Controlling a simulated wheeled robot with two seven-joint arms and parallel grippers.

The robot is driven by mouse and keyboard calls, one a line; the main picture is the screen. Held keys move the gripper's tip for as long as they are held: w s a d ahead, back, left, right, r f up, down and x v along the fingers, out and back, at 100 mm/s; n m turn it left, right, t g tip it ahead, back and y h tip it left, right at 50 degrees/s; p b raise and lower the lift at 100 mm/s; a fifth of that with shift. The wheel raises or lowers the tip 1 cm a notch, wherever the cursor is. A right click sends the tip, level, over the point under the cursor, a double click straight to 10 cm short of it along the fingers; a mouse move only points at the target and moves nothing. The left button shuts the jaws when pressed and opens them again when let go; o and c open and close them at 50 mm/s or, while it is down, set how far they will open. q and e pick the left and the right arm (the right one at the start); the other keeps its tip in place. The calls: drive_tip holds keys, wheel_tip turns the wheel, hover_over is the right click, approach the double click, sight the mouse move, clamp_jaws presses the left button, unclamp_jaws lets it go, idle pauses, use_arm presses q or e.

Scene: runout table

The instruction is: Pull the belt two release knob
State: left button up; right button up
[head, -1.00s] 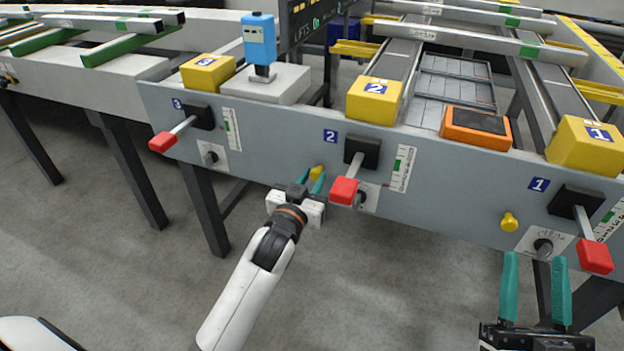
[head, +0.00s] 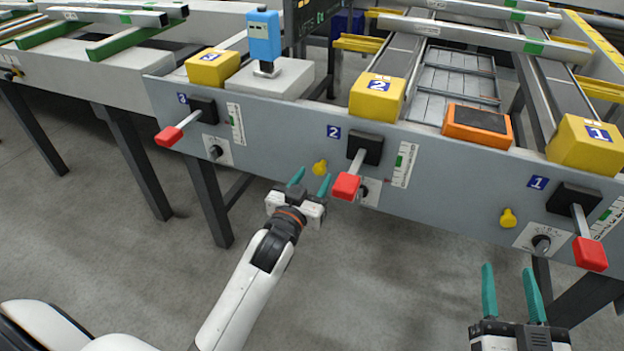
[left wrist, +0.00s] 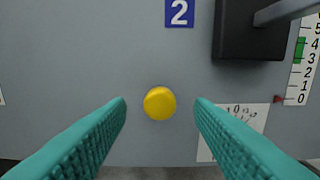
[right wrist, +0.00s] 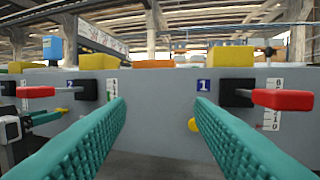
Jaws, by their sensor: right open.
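The belt two release knob is a small yellow knob (head: 320,168) on the grey panel, below and left of the blue "2" label (head: 333,132). In the left wrist view the yellow knob (left wrist: 160,103) shows face-on between the open fingers. My left gripper (head: 311,182) is open and empty just in front of the knob; its fingers look apart from it. My right gripper (head: 511,290) is open and empty, in front of and below the belt one end of the panel. In the right wrist view its fingers (right wrist: 160,105) are spread.
A red-handled lever (head: 346,186) juts out just right of the belt two knob, with a small dial (head: 363,191) beside it. Another yellow knob (head: 507,218) and red lever (head: 590,253) are at belt one. A third red lever (head: 169,136) is at left. Open floor lies in front.

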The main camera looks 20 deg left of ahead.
use_arm(q)
drive_tip(key=shift+s, duration=0.35)
drive_tip(key=s+p, duration=0.2)
drive_tip(key=s, duration=0.9)
drive_tip(key=shift+d+p, duration=0.2)
drive_tip(key=shift+p, duration=0.15)
use_arm(e)
wheel_tip(320, 180, down, 9)
drive_tip(key=s+d+g+h, duration=0.2)
drive_tip(key=g, duration=0.5)
drive_tip(key=shift+s+f, duration=0.15)
drive_tip(key=shift+s, duration=0.1)
use_arm(q)
drive_tip(key=shift+s, duration=0.1)
use_arm(e)
drive_tip(key=shift+d, duration=0.1)
